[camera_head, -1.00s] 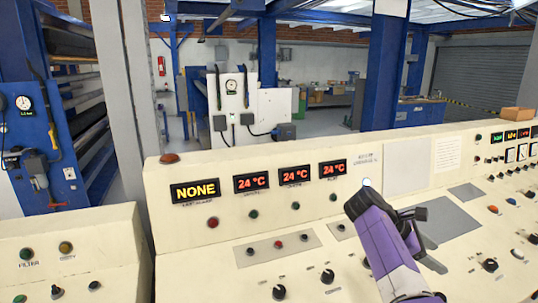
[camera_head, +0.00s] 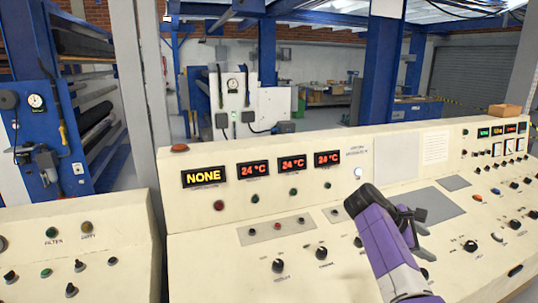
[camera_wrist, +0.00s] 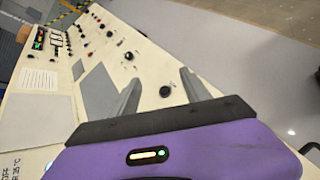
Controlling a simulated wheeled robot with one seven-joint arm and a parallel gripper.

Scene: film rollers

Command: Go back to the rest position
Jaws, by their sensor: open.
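My gripper (camera_head: 424,236) is at the right of the head view, on my purple arm. It is above the sloping face of the cream control console (camera_head: 225,255). In the wrist view my gripper (camera_wrist: 160,80) has its two grey fingers spread apart with nothing between them. A black knob (camera_wrist: 166,91) on the console shows between the fingers, beyond them. I cannot tell the exact gap between the fingers and the panel.
A lower panel (camera_head: 75,235) stands at the left. Blue rollers machinery (camera_head: 90,110) is behind it. Grey floor (camera_wrist: 260,80) lies open beside the console.

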